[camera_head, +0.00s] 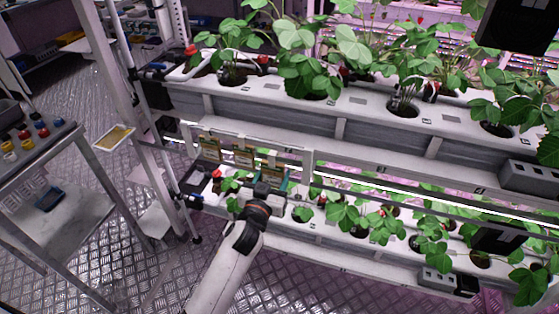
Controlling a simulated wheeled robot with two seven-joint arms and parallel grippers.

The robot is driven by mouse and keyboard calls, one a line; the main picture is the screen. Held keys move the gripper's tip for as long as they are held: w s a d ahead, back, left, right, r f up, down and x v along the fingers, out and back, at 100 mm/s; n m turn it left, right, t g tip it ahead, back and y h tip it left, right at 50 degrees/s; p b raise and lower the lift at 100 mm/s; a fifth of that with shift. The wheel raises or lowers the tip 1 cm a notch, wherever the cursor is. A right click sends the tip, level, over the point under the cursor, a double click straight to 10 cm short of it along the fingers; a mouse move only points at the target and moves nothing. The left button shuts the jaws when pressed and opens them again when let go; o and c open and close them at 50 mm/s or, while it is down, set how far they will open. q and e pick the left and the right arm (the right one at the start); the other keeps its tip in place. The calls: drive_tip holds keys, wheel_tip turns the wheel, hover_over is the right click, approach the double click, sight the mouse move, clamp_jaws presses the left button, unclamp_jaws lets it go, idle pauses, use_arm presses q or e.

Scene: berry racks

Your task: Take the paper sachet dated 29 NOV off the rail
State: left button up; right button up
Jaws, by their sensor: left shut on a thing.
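Several small paper sachets with yellow-orange and dark printing hang in a row from the pale rail under the upper trough: one at the left (210,147), one in the middle (243,155) and one at the right (268,165). Their dates are too small to read, so I cannot tell which is dated 29 NOV. My left gripper (270,181) is at the lower part of the right sachet and is shut on it, as far as I can tell. The gripper body hides the sachet's lower end. My right gripper is out of view.
The upper white trough (370,108) with strawberry plants runs above the rail. A lower trough (340,240) with smaller plants lies beside my gripper. A cart (40,140) with coloured knobs stands far left.

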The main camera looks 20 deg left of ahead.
use_arm(q)
drive_tip(key=shift+s+a+p, duration=0.1)
drive_tip(key=shift+s+p, duration=0.3)
drive_tip(key=shift+s, duration=1.3)
